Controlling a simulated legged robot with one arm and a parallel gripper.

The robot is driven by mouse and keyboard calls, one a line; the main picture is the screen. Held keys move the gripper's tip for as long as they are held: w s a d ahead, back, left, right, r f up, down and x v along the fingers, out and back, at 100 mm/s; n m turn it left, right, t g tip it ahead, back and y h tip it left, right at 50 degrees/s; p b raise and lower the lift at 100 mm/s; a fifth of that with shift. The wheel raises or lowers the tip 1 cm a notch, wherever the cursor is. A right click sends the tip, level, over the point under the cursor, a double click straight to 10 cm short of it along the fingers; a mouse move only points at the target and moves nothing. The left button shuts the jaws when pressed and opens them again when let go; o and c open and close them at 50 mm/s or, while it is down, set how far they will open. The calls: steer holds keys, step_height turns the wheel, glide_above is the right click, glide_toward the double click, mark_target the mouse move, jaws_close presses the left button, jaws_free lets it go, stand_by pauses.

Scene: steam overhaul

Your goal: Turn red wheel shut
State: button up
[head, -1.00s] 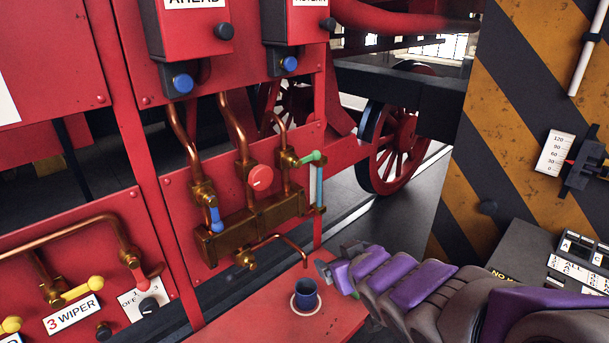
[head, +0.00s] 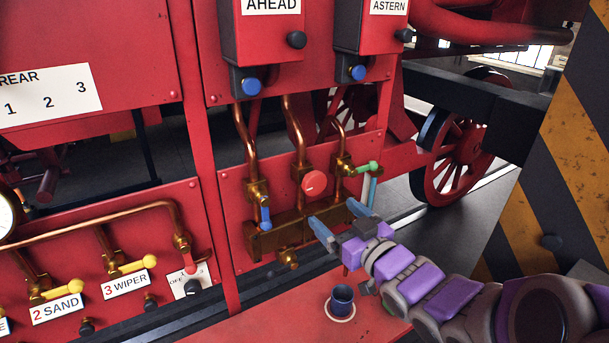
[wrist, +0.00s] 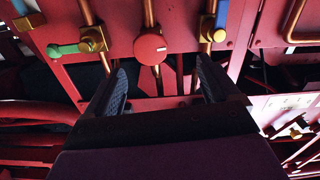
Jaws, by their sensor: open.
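The red wheel (head: 314,184) is a small round red knob with a pale mark on its face. It sits on the middle copper pipe above a brass block (head: 275,236). My gripper (head: 335,219) is open and empty, in front of the brass block, below and slightly right of the red wheel. In the wrist view the red wheel (wrist: 150,48) lies beyond my open fingers (wrist: 163,85), between their lines and a little left of centre. The fingers do not touch it.
A blue lever (head: 265,214) is left of the wheel and a green-handled valve (head: 366,168) is right of it. A dark blue cup (head: 342,297) stands on the red ledge (head: 265,322) below my arm. Copper pipes (head: 245,145) rise above the block.

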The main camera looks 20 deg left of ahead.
mark_target(321, 185)
steer(key=p+x, duration=0.1)
steer(key=x, duration=1)
steer(key=shift+w+p, duration=0.3)
steer(key=shift+p, duration=0.05)
steer(key=shift+w+d+r, duration=0.15)
steer(key=shift+w+d, duration=0.05)
steer(key=shift+w, duration=0.1)
steer(key=shift+w+d+r, duration=0.15)
steer(key=shift+w+d, duration=0.05)
steer(key=shift+d, duration=0.25)
steer(key=shift+w+d+r, duration=0.1)
steer(key=shift+w+d, duration=0.05)
steer(key=shift+d, duration=0.3)
steer(key=shift+a+f, duration=0.15)
steer(key=shift+a, duration=0.7)
steer(key=shift+c, duration=0.4)
steer(key=shift+a+f, duration=0.1)
steer(key=shift+a, duration=0.4)
steer(key=c, duration=0.3)
steer(key=shift+w+d, duration=0.1)
steer(key=shift+d, duration=0.4)
steer(key=c, duration=0.3)
steer(key=shift+d, duration=0.1)
steer(key=c, duration=0.3)
